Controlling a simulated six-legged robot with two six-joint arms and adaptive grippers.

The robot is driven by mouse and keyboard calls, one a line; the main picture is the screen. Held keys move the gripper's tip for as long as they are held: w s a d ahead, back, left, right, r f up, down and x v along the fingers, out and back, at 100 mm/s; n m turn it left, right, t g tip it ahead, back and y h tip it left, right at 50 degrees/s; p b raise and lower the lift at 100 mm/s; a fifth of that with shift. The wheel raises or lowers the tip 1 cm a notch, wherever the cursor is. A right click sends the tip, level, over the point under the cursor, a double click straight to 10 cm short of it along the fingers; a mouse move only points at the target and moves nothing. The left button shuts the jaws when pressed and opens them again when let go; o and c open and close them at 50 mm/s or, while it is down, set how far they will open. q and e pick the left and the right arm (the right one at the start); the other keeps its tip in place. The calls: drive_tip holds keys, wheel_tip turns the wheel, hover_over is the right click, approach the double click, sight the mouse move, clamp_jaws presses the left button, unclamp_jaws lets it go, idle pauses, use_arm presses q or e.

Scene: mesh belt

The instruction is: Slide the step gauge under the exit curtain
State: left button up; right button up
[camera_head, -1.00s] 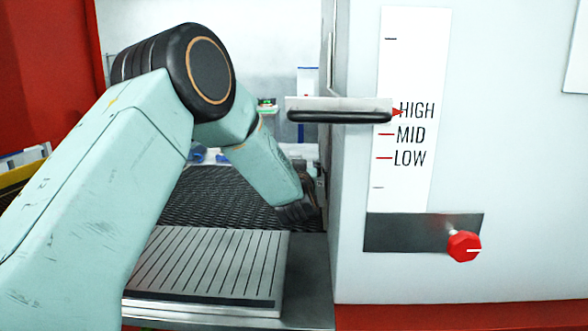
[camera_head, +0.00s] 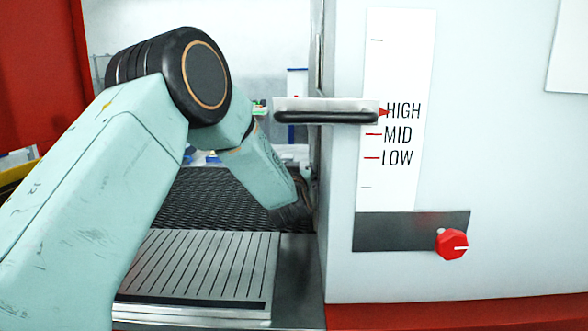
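My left arm comes in from the left and reaches over the dark mesh belt (camera_head: 215,195). The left gripper (camera_head: 298,214) shows only as a dark part at the arm's end, close to the machine's opening edge. Its fingers are hidden, so I cannot tell whether they hold anything. No step gauge can be made out. The exit curtain is hidden behind the edge of the white machine housing (camera_head: 395,255). My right gripper is out of view.
A grooved grey plate (camera_head: 200,268) lies in front of the belt. A black handle (camera_head: 326,117) sticks out left from the housing, with its red pointer at HIGH. A red knob (camera_head: 451,244) sits below the scale. A red panel (camera_head: 45,75) stands at the left.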

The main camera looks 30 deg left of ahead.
use_arm(q)
drive_tip(key=shift+f, duration=0.2)
drive_tip(key=v, duration=0.7)
drive_tip(key=shift+s, duration=0.2)
drive_tip(key=shift+w+r, duration=0.1)
drive_tip(key=shift+r, duration=0.05)
drive_tip(key=x, duration=0.7)
drive_tip(key=shift+s+a+r, duration=0.2)
drive_tip(key=shift+s+a, duration=0.1)
drive_tip(key=shift+a, duration=0.4)
